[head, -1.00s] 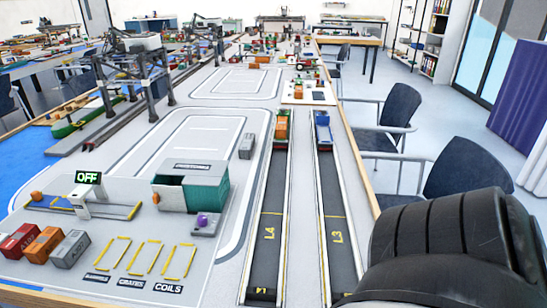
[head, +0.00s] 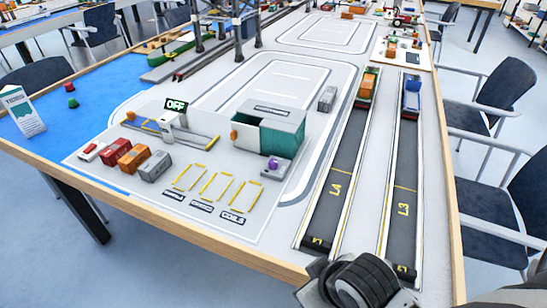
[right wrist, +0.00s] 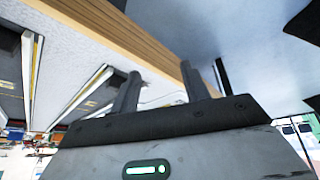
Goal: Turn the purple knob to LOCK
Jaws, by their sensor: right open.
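The purple knob (head: 272,163) sits on a small grey block (head: 271,174) at the front right corner of a teal-walled shed (head: 284,140) with a grey roof. Its pointer and any LOCK marking are too small to read. My right arm shows at the bottom right of the head view, well in front of the knob and apart from it. In the right wrist view my right gripper (right wrist: 160,87) is open, with two dark fingers apart and nothing between them, near the wooden table edge (right wrist: 115,35). The knob is not in that view. My left gripper is not in view.
Red, orange and grey containers (head: 155,166) and yellow-outlined bays (head: 215,187) lie left of the knob. A gate with an OFF sign (head: 176,105) stands behind them. Dark lanes L4 (head: 337,190) and L3 (head: 402,200) run along the right. Chairs (head: 500,225) stand beyond the table's right edge.

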